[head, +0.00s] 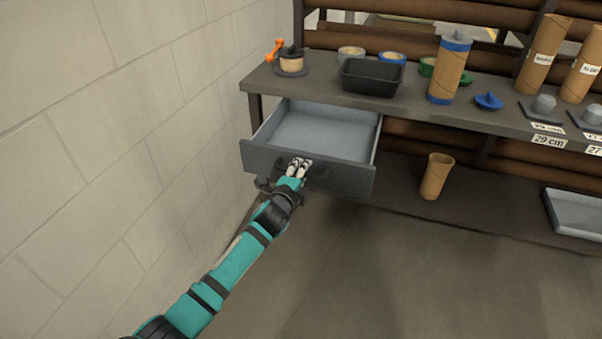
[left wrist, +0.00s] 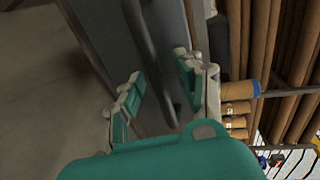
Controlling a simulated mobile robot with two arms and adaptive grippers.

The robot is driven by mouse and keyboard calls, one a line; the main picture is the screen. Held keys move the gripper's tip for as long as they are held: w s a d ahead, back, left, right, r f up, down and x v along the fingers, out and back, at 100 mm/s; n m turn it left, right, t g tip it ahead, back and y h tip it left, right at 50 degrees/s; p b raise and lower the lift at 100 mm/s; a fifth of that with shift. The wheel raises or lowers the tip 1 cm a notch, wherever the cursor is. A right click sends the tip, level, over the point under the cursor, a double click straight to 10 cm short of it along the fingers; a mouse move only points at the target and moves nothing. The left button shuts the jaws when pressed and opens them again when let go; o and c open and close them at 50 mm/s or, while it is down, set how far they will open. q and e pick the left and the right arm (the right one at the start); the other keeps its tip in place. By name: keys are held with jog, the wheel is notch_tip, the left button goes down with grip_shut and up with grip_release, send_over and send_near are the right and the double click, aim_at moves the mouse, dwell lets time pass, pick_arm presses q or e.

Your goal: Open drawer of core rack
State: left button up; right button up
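The grey drawer (head: 322,135) of the core rack stands pulled out below the left end of the rack's top (head: 440,108), and its inside looks empty. Its dark front (head: 347,182) carries a dark handle (head: 320,172), which also shows as a bar in the left wrist view (left wrist: 151,50). My left gripper (head: 300,166) is at the handle in the middle of the drawer front. In the left wrist view its two fingers (left wrist: 158,85) stand apart, one on each side of the bar, with visible gaps. My right gripper is not in view.
A block wall (head: 120,120) runs close along the left. On the rack top are a black bin (head: 371,78), a tape dispenser (head: 290,62) and a blue-capped tube (head: 449,70). A cardboard tube (head: 435,177) stands on the lower shelf. The floor in front is clear.

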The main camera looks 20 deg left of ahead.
pick_arm(q)
jog(key=shift+s, duration=0.1)
jog(key=v, duration=1.1)
jog(key=shift+s, duration=0.35)
